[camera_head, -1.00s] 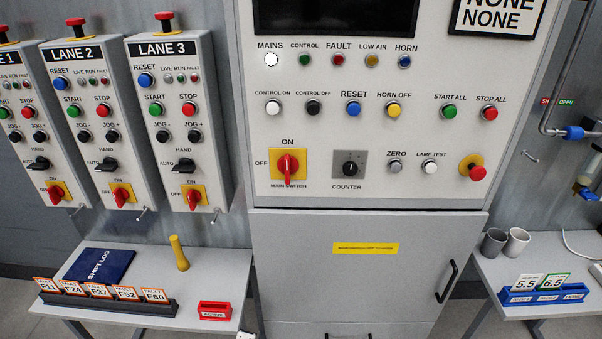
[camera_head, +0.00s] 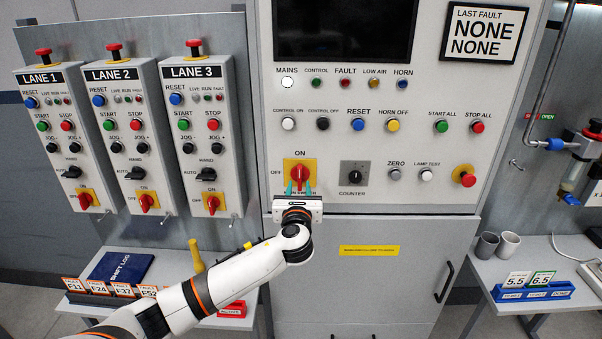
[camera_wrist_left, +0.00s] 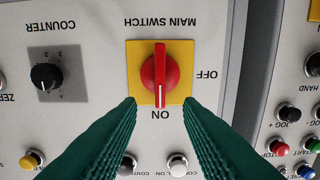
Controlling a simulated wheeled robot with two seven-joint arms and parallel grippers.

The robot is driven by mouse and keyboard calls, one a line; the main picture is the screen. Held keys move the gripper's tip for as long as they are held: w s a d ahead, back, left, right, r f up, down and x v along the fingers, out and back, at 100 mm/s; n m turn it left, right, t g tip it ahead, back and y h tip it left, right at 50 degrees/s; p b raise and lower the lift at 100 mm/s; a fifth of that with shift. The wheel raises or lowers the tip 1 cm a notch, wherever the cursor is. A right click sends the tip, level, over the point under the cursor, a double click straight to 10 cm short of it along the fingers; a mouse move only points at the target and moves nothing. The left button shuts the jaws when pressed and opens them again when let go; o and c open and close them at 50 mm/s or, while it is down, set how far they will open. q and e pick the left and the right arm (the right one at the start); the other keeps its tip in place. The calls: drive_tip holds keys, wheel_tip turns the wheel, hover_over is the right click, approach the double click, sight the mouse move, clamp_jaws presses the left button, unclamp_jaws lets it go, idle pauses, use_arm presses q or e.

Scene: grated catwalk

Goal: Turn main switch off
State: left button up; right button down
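The main switch is a red rotary handle (camera_head: 299,175) on a yellow plate on the large cabinet. The wrist view shows it upside down, and there the red handle (camera_wrist_left: 160,73) stands upright with its white line at the ON label; OFF is to its side. My left gripper (camera_head: 299,189) is open in front of the switch's lower part, one green fingertip on each side. In the wrist view its ribbed fingers reach the plate's edge nearer ON, apart from the handle. Whether they touch the panel is unclear. My right gripper is not in view.
The counter knob (camera_head: 355,174) sits right of the switch, with control buttons above. The lane 3 box (camera_head: 203,140) stands left. A red emergency button (camera_head: 464,175) is further right. Side tables hold a shift log (camera_head: 121,268) and a blue rack (camera_head: 532,293).

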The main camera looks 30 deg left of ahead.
sight(300, 175)
use_arm(q)
drive_tip(key=p+x, duration=0.1)
drive_tip(key=x, duration=0.5)
drive_tip(key=shift+w+a, duration=0.2)
drive_tip(key=shift+w, duration=0.15)
drive_tip(key=shift+c, duration=0.2)
clamp_jaws()
